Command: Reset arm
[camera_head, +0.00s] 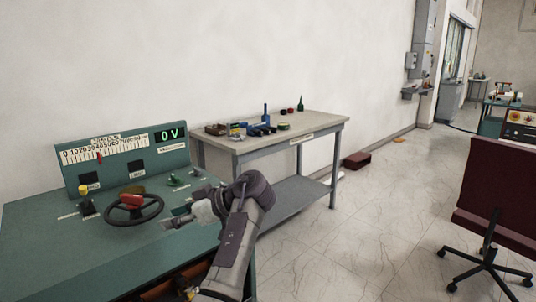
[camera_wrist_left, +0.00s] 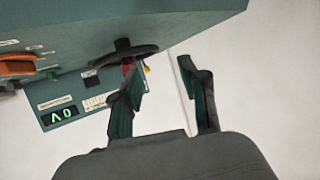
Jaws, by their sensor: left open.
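My left gripper (camera_head: 180,217) reaches over the right part of the green control console (camera_head: 45,245) in the head view, just right of the black handwheel (camera_head: 134,209) with its red centre. In the left wrist view my left gripper (camera_wrist_left: 158,85) has its two fingers spread apart with nothing between them. That view is turned over; the handwheel (camera_wrist_left: 122,52) and the console's green display reading 0 V (camera_wrist_left: 60,116) show beyond the fingers. The gripper looks apart from the wheel. My right gripper is in neither view.
A grey workbench (camera_head: 325,125) with several small tools and parts stands behind the console. A dark red chair (camera_head: 495,195) is at the right. A dark red box (camera_head: 357,160) lies on the floor by the wall. The tiled floor between bench and chair is clear.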

